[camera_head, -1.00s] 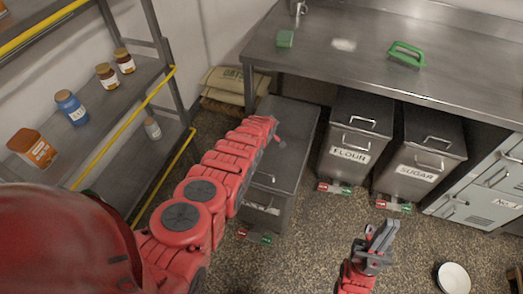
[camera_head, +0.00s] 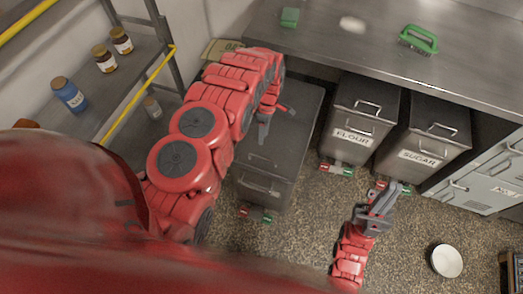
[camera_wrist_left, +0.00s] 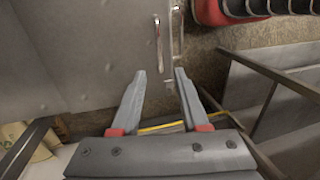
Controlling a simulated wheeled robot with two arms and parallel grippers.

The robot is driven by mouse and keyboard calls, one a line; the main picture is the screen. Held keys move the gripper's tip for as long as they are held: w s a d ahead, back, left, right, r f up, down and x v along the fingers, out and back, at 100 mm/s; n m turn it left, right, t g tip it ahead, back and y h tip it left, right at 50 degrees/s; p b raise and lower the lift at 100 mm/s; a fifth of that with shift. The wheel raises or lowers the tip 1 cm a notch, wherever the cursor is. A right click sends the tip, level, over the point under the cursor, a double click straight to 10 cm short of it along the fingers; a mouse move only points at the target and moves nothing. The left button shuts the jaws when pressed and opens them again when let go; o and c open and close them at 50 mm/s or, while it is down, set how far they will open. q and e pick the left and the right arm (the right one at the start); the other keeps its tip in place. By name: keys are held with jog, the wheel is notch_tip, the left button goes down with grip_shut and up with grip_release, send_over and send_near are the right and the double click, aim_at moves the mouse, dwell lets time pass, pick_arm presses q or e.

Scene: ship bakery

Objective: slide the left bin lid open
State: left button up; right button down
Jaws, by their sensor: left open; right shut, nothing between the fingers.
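The left bin (camera_head: 297,160) is a dark grey metal box on the floor, with its flat lid shut and a bar handle low on its front. My left gripper (camera_head: 264,132) is above the lid, partly hidden by its own arm. In the left wrist view the open, empty fingers (camera_wrist_left: 160,74) are over the grey lid (camera_wrist_left: 80,50), near its edge. Whether the fingers touch the lid cannot be told. My right gripper (camera_head: 378,210) is shut and empty above the floor.
The flour bin (camera_head: 352,135) and sugar bin (camera_head: 420,155) stand to the right under the steel counter (camera_head: 380,60). A shelf rack (camera_head: 130,75) with jars stands at the left. A white bowl (camera_head: 446,260) is on the floor at right. Open floor lies in front of the bins.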

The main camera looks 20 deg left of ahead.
pick_arm(q)
send_over(261, 153)
jog(key=s+d, duration=0.1)
jog(key=s, duration=0.1)
notch_tip(261, 153, down, 5)
jog(key=f, duration=0.2)
jog(key=s+f+b, duration=0.1)
jog(key=f, duration=0.1)
jog(key=shift+d+f, duration=0.15)
jog(key=shift+f, duration=0.2)
jog(key=shift+s+f+b, duration=0.2)
jog(key=shift+f+b, duration=0.15)
jog(key=shift+f, duration=0.25)
jog(key=shift+c, duration=0.2)
grip_shut()
dwell(0.3)
